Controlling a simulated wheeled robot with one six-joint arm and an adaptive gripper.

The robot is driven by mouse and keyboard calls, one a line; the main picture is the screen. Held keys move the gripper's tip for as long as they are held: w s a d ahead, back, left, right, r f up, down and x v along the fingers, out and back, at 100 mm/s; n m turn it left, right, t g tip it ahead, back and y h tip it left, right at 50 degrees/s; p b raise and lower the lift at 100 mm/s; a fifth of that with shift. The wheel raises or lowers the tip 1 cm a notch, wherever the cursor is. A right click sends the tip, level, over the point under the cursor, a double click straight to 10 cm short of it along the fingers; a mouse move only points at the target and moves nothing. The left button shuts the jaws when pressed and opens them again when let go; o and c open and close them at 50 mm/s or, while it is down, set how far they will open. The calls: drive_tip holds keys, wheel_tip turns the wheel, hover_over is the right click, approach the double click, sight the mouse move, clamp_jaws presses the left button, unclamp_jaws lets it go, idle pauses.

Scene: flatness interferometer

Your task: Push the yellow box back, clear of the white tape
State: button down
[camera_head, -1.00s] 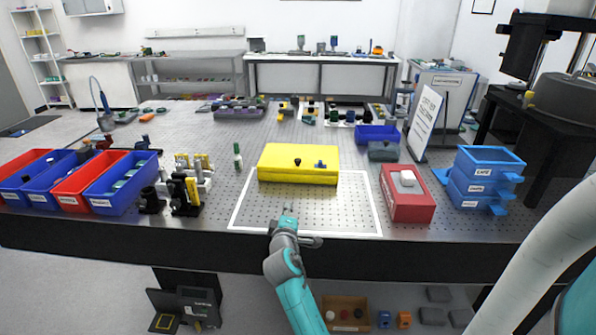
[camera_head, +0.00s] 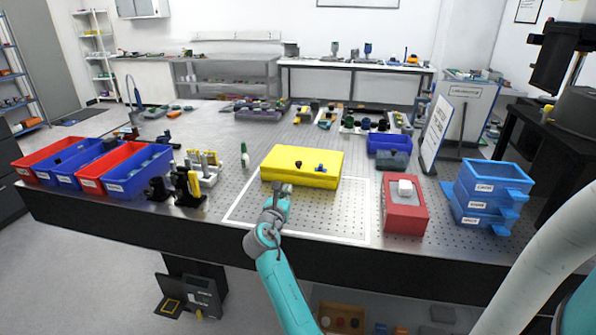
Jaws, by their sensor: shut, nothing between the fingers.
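The yellow box (camera_head: 286,156) lies flat on the perforated metal bench, with a dark knob and a small blue part on its lid. A white tape outline (camera_head: 296,234) is on the bench in front of it. The box lies across the back of this outline and hides the tape there. My gripper (camera_head: 283,187) is shut and empty, low over the taped area at the box's front face, left of its middle. I cannot tell whether its tip touches the box.
A red box (camera_head: 405,218) stands just right of the tape, and blue stacked trays (camera_head: 487,191) farther right. A green-and-white bottle (camera_head: 244,156) stands left of the yellow box. A blue bin (camera_head: 388,145) is behind it to the right. Bare bench lies directly behind the box.

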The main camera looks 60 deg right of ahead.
sight(300, 165)
drive_tip(key=shift+w+d, duration=0.1)
drive_tip(key=shift+d, duration=0.15)
drive_tip(key=x, duration=1.3)
drive_tip(key=shift+w+d, duration=0.1)
drive_tip(key=shift+d, duration=0.15)
drive_tip(key=shift+d, duration=0.15)
